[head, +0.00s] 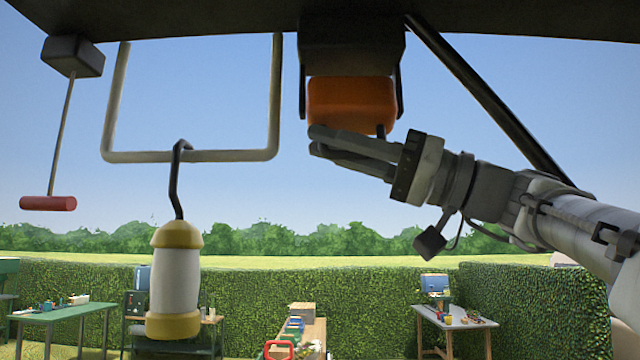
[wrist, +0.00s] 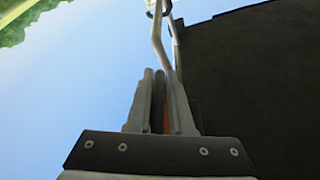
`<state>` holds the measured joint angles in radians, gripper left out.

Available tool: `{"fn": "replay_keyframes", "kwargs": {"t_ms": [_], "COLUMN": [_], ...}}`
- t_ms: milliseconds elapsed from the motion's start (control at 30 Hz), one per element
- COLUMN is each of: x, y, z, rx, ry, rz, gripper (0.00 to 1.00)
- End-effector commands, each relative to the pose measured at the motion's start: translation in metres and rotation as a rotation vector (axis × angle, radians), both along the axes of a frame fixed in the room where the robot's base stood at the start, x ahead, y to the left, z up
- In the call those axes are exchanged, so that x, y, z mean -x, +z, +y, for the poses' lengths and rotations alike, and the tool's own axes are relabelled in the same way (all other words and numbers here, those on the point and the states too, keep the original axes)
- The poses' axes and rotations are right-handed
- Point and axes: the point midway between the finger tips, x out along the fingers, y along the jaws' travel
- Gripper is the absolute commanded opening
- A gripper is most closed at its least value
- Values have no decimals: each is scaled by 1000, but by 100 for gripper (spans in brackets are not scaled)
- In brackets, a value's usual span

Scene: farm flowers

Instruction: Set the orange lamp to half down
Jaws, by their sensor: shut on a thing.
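The orange lamp (head: 350,103) is a rounded block held in a dark bracket under a dark box (head: 352,50) on the canopy, at upper centre in the head view. It looks nearly level. My gripper (head: 314,140) reaches in from the right, and its fingers lie along the lamp's lower edge. In the wrist view the fingers (wrist: 159,100) are close together, with a thin orange strip (wrist: 167,118) of the lamp between them. My gripper looks shut on the lamp. The exact contact and the lamp's far side are hidden.
A yellow and white lantern (head: 175,285) hangs by a dark hook from a grey bar frame (head: 190,155) left of the lamp. A red pull handle (head: 48,203) hangs at far left. A dark strut (head: 490,95) slants right of the lamp. Tables and hedges stand below.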

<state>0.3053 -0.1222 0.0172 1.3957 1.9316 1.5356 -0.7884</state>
Motion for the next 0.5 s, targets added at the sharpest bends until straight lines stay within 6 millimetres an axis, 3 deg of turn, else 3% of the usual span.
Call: {"fn": "replay_keyframes", "kwargs": {"t_ms": [500], "x": [8], "y": [0], "z": [-2], "rx": [-9], "ry": [-9], "rz": [263], "gripper": [0]}}
